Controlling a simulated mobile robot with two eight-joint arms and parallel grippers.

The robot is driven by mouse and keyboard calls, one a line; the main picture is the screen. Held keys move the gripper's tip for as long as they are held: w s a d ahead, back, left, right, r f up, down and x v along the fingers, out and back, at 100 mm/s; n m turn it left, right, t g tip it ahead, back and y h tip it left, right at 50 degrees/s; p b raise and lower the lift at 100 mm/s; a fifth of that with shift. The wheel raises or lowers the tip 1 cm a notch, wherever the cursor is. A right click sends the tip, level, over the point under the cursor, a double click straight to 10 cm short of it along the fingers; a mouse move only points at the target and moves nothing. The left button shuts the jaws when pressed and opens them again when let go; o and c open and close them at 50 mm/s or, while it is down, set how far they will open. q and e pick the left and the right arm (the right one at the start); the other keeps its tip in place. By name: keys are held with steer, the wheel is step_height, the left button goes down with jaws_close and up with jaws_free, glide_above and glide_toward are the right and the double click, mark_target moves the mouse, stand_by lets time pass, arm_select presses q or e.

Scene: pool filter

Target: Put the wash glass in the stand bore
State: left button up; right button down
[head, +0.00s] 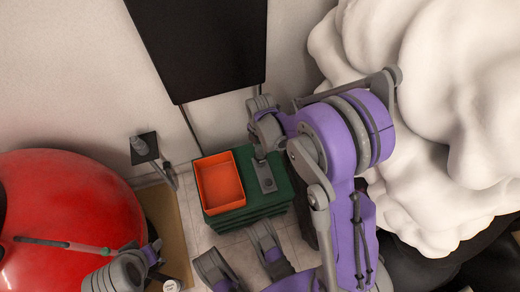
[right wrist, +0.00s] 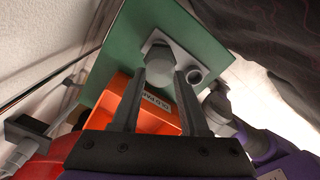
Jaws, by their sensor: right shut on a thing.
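My right gripper (head: 262,150) points down over the far side of a green block. The grey stand (head: 265,180) is a narrow plate on the green block. The glass is in line with the stand's other end. I cannot tell whether it is above the bore or in it. Grey wrist parts of my left arm show at lower left; its fingertips are unclear.
An orange open tray (head: 220,184) sits left of the stand on the green block (head: 258,217). A large red ball-shaped tank (head: 70,200) fills the left. A dark panel (head: 200,45) hangs behind. White bulky shapes crowd the right.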

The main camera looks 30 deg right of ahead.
mark_target(261, 149)
steer(key=shift+f+b, duration=0.35)
steer(key=shift+f, duration=1.1)
steer(key=shift+f, duration=0.1)
steer(key=shift+f, duration=0.15)
steer(key=shift+c, duration=2.1)
jaws_free()
steer(key=shift+r, duration=0.2)
